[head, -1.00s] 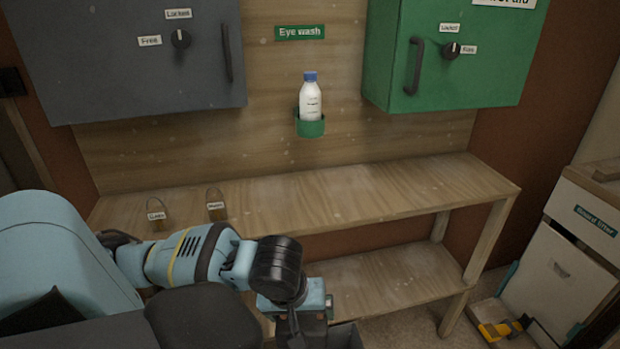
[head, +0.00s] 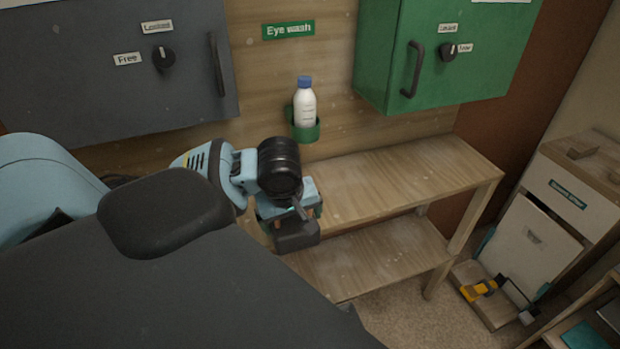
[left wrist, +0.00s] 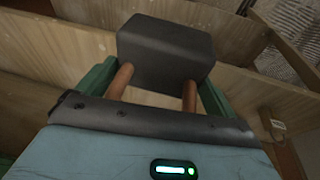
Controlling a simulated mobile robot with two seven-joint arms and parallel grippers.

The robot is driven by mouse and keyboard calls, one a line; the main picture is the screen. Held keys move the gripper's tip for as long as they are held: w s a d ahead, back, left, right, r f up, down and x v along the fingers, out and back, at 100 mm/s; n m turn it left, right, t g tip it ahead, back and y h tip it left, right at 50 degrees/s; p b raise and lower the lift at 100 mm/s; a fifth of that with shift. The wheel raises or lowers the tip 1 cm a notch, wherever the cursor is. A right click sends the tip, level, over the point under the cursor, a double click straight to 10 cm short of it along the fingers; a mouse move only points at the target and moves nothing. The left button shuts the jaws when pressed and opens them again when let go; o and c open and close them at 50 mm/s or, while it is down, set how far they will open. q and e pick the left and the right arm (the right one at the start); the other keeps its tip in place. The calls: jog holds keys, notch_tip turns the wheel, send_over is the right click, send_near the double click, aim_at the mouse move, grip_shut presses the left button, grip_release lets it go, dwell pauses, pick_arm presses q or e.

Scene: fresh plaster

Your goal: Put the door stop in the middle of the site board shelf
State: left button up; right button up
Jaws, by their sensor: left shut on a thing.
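The door stop, seen as a dark grey block (head: 298,238), is held by my left gripper (head: 290,213). In the left wrist view the block (left wrist: 165,48) sits between the two orange-brown fingers of the left gripper (left wrist: 155,86), which is shut on it. The site board shelf appears to be the wooden shelf (head: 420,170) below the eye wash board. In the head view the gripper and block overlap the shelf's front edge and are clear of its top. My left arm hides the shelf's left part. My right gripper is not in view.
A lower wooden shelf (head: 385,258) lies beneath. A white bottle (head: 305,108) stands in a green holder (head: 303,131) on the board. A grey cabinet (head: 110,75) and a green cabinet (head: 440,60) hang above. The upper shelf's visible right part is bare.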

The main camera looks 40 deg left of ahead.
pick_arm(q)
jog(key=shift+w+a+r, duration=0.2)
jog(key=shift+w+a, duration=0.05)
jog(key=shift+w, duration=0.2)
jog(key=w+a+f, duration=0.1)
jog(key=w+a, duration=0.4)
jog(key=w, duration=0.8)
jog(key=shift+w+a+f, duration=0.2)
jog(key=shift+w, duration=0.2)
jog(key=shift+x, duration=1.8)
jog(key=shift+s+d+f, duration=0.1)
jog(key=shift+s+d, duration=0.05)
jog(key=o, duration=1)
jog(key=shift+f, duration=0.15)
jog(key=shift+o, duration=0.6)
jog(key=v, duration=1.2)
